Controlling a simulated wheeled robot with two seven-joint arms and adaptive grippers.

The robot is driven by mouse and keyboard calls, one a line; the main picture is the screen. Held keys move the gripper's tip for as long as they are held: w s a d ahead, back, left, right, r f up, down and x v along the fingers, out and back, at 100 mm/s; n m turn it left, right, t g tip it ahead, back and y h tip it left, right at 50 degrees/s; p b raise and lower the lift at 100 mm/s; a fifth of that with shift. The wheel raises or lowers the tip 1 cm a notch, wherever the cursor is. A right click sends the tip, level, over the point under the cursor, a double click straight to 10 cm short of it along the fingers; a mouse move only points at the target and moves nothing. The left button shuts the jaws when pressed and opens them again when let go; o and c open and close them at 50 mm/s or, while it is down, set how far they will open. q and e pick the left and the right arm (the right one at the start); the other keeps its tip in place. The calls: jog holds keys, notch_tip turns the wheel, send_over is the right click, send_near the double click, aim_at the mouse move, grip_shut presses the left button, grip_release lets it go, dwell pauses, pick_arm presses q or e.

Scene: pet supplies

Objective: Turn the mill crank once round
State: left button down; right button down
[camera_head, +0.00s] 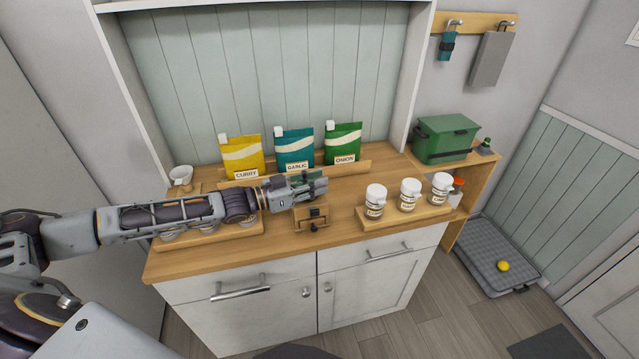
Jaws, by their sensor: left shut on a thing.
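The mill (310,215) is a small wooden box with a dark front fitting, standing on the wooden counter near its middle. My left arm reaches in from the left across the counter. My left gripper (314,187) is just above the mill, pointing right, and is shut on the mill crank at the top. The fingers hide most of the crank, so its exact angle cannot be made out. My right gripper is not in view.
Pouches of curry (242,158), garlic (294,150) and onion (343,144) stand behind. White-lidded jars (375,203) stand on a wooden tray (405,218) to the right. Another tray (215,236) with cups lies under my left arm. A green box (446,138) sits on the side shelf.

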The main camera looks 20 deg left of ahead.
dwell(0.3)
pick_arm(q)
jog(key=c, duration=1.2)
grip_release()
jog(key=shift+v, duration=6)
